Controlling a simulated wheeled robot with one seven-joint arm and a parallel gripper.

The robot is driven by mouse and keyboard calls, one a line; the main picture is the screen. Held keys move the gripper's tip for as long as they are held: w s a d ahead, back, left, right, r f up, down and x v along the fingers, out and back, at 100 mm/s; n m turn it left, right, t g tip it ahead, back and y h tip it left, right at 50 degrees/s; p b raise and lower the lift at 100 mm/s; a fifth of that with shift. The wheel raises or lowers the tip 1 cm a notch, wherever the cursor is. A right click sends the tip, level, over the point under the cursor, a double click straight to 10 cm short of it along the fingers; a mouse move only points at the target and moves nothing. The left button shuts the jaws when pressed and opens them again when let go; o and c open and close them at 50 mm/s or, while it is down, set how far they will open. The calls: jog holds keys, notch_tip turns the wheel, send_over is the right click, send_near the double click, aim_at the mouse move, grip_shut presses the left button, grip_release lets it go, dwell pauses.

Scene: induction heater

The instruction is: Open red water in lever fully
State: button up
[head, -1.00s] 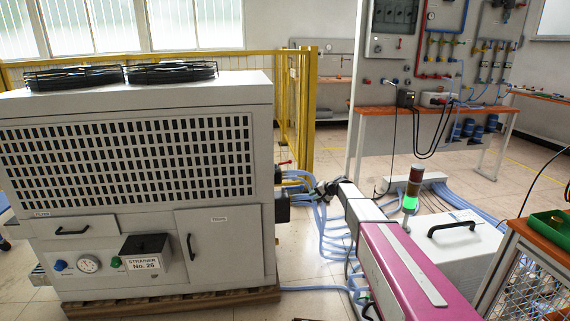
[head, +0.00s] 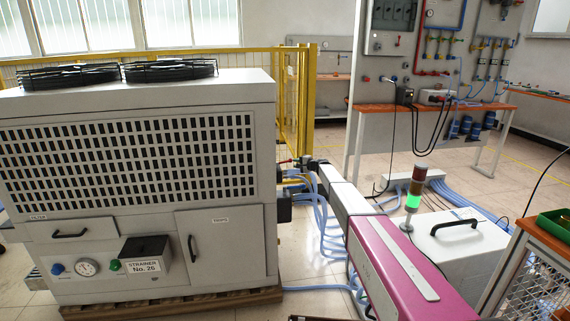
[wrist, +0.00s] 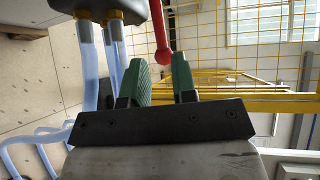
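The red lever (wrist: 159,30) shows at the top middle of the wrist view as a red bar ending in a rounded knob. My gripper (wrist: 159,68) has two green fingers, spread apart. The knob lies in line with the gap, at or just beyond the fingertips; I cannot tell whether it touches either finger. In the head view my gripper (head: 306,161) is small and dark, at the right side of the large grey machine (head: 150,210). A bit of red shows just left of it there. The lever's pivot is hidden.
Pale blue hoses (wrist: 88,55) with brass fittings hang from a dark block (wrist: 98,8) beside the lever. A yellow mesh fence (head: 295,100) stands behind. A signal tower (head: 414,185) glows green. Hoses also cover the floor right of the machine.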

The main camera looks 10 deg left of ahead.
aim_at(284, 162)
jog(key=x, duration=0.8)
jog(key=shift+w+a+f, duration=0.1)
jog(key=shift+w+a, duration=0.15)
grip_shut()
